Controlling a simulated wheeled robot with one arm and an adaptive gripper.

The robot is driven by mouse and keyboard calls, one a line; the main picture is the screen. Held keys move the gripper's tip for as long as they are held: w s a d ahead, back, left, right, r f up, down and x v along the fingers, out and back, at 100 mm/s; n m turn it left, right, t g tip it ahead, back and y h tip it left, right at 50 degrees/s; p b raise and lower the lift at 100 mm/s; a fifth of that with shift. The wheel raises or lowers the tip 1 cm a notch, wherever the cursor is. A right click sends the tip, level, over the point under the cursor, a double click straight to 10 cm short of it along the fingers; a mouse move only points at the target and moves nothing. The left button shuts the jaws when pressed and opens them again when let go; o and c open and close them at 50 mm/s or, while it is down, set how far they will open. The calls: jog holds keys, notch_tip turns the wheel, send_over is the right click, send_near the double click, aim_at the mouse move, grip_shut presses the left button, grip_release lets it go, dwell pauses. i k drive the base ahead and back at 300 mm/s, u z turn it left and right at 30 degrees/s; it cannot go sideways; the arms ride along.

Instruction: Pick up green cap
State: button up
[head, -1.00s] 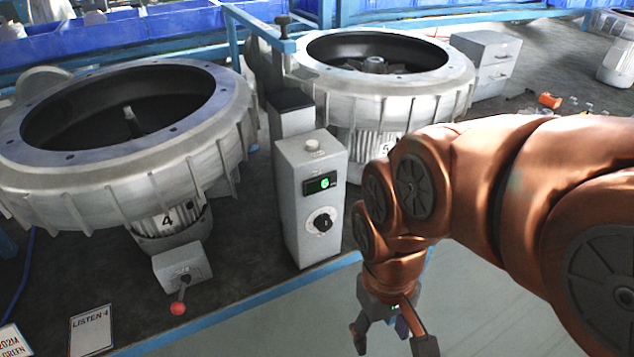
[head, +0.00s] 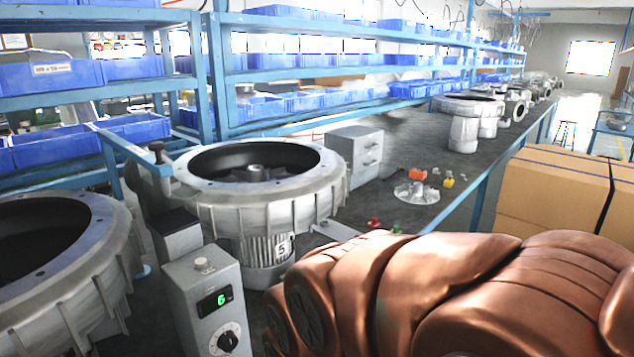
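A small green piece (head: 397,229), which may be the green cap, shows on the bench just above the edge of my arm. It is too small and partly hidden to tell its shape. A small red piece (head: 375,222) lies beside it on the left. My gripper is out of the frame, and only copper-coloured links of my arm fill the lower right.
A round light plate with small parts (head: 416,195), an orange-red block (head: 418,174) and a yellow piece (head: 448,184) lie farther back. Blower 5 (head: 262,195), a control box (head: 210,305) and a grey drawer box (head: 355,152) stand left. Cardboard boxes (head: 560,200) stand right.

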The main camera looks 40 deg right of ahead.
aim_at(396, 230)
jog(key=z, duration=0.5)
jog(key=k, duration=1.2)
jog(key=z, duration=1.3)
jog(key=i, duration=1.45)
jog(key=u, duration=0.65)
jog(key=i, duration=0.55)
jog(key=u, duration=0.55)
